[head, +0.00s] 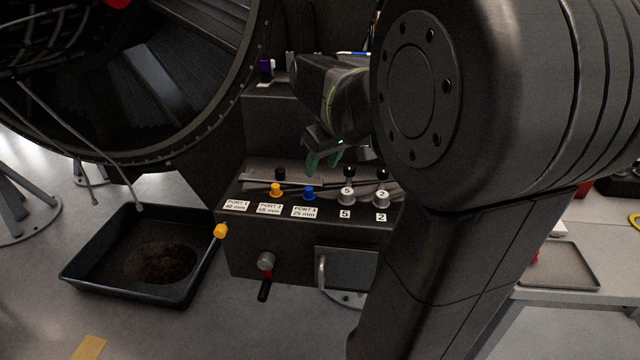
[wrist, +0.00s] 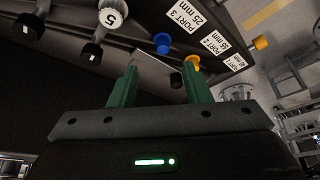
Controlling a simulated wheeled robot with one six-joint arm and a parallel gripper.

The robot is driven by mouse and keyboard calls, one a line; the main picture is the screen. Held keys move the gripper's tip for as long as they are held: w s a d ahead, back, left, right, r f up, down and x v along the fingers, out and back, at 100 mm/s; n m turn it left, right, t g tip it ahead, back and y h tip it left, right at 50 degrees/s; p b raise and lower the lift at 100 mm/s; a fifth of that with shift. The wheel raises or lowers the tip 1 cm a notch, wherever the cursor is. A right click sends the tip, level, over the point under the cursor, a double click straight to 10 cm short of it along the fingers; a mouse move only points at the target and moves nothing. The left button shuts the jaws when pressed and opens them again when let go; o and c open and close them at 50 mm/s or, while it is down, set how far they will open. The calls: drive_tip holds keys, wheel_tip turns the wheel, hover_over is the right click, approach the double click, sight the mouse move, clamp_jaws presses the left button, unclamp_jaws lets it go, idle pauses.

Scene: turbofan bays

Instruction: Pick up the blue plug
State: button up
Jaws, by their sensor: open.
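The blue plug (head: 309,192) stands on the dark console behind the "PORT 3 25 mm" label (head: 304,211). In the wrist view the blue plug (wrist: 162,42) shows beyond my fingertips, between them in the picture. My gripper (head: 322,158) is above and behind the plug, with green fingers pointing down. In the wrist view my gripper (wrist: 164,72) is open, with nothing between its fingers. The blue plug is apart from both fingers.
A yellow plug (head: 276,189) stands left of the blue one. Two numbered knobs (head: 346,197) (head: 382,197) with black-tipped levers behind stand to the right. Another yellow piece (head: 220,231) is at the console's left side. A black tray (head: 140,292) lies on the floor.

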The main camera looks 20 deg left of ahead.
sight(309, 188)
drive_tip(key=x, duration=0.4)
drive_tip(key=shift+a+f, duration=0.1)
drive_tip(key=shift+a+x, duration=0.2)
drive_tip(key=shift+x, duration=1.1)
drive_tip(key=shift+a+x, duration=0.15)
drive_tip(key=shift+x, duration=1.15)
clamp_jaws()
